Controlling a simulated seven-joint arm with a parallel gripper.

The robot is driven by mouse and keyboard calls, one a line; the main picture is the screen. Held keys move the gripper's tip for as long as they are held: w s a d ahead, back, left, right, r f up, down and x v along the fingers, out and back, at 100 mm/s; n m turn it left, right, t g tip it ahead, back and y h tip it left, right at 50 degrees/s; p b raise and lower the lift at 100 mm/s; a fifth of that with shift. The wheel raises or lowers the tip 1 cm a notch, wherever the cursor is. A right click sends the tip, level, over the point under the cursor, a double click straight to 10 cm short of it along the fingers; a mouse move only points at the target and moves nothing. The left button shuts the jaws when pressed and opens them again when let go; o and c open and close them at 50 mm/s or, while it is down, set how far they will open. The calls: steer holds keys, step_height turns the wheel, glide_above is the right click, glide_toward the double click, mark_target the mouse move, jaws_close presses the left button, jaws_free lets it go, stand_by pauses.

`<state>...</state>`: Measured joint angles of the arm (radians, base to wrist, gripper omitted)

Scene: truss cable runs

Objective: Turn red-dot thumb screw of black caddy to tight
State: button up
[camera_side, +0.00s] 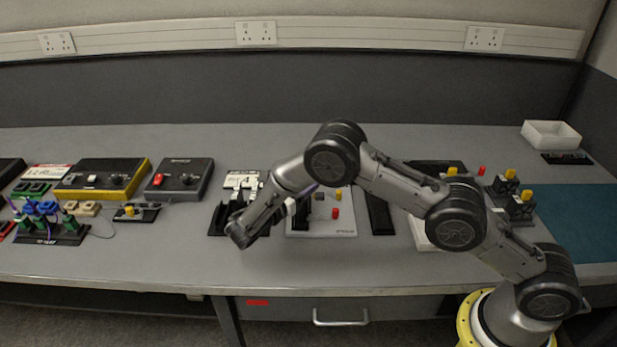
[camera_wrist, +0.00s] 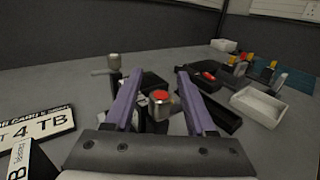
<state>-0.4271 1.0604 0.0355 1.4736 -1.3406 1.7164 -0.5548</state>
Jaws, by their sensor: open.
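In the wrist view, the thumb screw with a red dot (camera_wrist: 160,98) stands between the two purple fingers of my gripper (camera_wrist: 156,88). It has a metallic, rounded head with the red dot on top. The fingers are spread to either side, with the screw nearer the right one; contact cannot be told. Dark block-like parts, seemingly of the black caddy (camera_wrist: 153,80), show behind the screw, mostly covered by the fingers. In the side view, my arm hides much of this spot.
In the side view, a white panel with a red knob (camera_side: 335,212) is close to my gripper. The front bench strip is clear.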

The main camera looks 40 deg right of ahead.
jaws_close()
steer(key=shift+t, duration=0.3)
steer(key=n+t+y, duration=0.1)
steer(key=n+t, duration=0.1)
steer(key=t, duration=0.1)
steer(key=w+n+t+y, duration=0.1)
steer(key=n+t, duration=0.1)
steer(key=t, duration=0.1)
steer(key=shift+a+n+y, duration=0.2)
steer(key=shift+n+y, duration=0.1)
steer(key=n+t+y, duration=0.2)
steer(key=t, duration=0.1)
steer(key=n+t+y, duration=0.1)
steer(key=shift+w+a+n+y, duration=0.25)
steer(key=shift+w+n+y, duration=0.05)
steer(key=shift+w, duration=0.05)
steer(key=shift+w+a+n+t+y, duration=0.1)
steer(key=shift+a+n+t+y, duration=0.15)
steer(key=shift+n+t+y, duration=0.8)
steer(key=shift+w+a+n+t+y, duration=0.3)
steer(key=shift+n+y, duration=0.45)
steer(key=shift+y, duration=0.75)
steer(key=shift+s+a+n+t+y, duration=0.1)
steer(key=shift+a+n+t+y, duration=0.05)
steer(key=shift+n+t+y, duration=0.9)
steer(key=shift+w+a+g+y, duration=0.1)
steer(key=shift+g+y, duration=0.2)
